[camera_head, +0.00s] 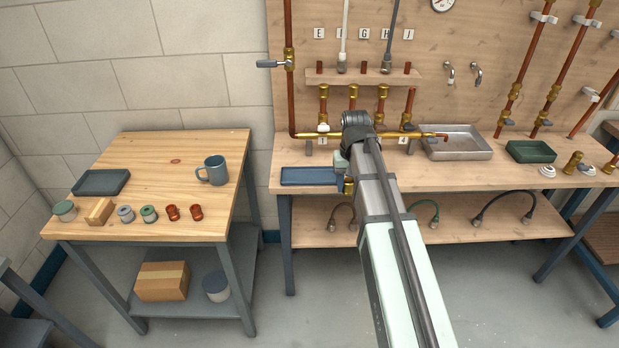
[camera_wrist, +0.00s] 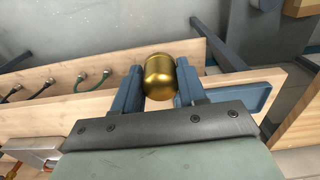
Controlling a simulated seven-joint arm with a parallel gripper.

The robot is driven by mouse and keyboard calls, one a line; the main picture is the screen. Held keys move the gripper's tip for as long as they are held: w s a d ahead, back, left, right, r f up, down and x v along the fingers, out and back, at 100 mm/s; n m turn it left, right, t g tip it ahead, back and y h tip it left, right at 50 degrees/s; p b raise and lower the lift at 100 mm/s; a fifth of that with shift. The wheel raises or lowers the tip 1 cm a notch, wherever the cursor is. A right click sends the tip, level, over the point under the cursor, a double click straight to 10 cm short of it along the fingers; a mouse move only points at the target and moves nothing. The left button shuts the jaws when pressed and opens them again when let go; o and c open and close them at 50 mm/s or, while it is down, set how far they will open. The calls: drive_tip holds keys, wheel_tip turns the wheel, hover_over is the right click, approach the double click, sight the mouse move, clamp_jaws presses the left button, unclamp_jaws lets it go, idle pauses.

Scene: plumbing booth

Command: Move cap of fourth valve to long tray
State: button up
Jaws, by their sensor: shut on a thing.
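My gripper (camera_wrist: 160,85) is shut on a brass cap (camera_wrist: 161,77), which shows clearly between its two blue fingers in the wrist view. In the head view the cap (camera_head: 349,186) is at the right end of the long blue tray (camera_head: 308,176), mostly hidden by my arm. The tray also shows in the wrist view (camera_wrist: 262,98), partly behind the right finger. It looks empty where visible. On the valve row, three stubs carry brass tops; the fourth (camera_head: 411,97), at the right, shows bare copper.
A grey metal tray (camera_head: 470,153) and a small green tray (camera_head: 530,151) stand on the bench to the right. The brass pipe (camera_head: 330,135) with its valves runs behind my gripper. A side table (camera_head: 190,150) with a mug (camera_head: 214,170) stands at the left.

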drive_tip(key=w+a+r+m, duration=0.2)
drive_tip(key=w+a, duration=0.6)
drive_tip(key=w, duration=0.1)
drive_tip(key=r+m, duration=0.2)
drive_tip(key=m, duration=0.5)
hover_over(309, 177)
drive_tip(key=shift+f, duration=5)
drive_tip(key=shift+f, duration=0.1)
drive_tip(key=o, duration=0.8)
wheel_tip(309, 177, up, 12)
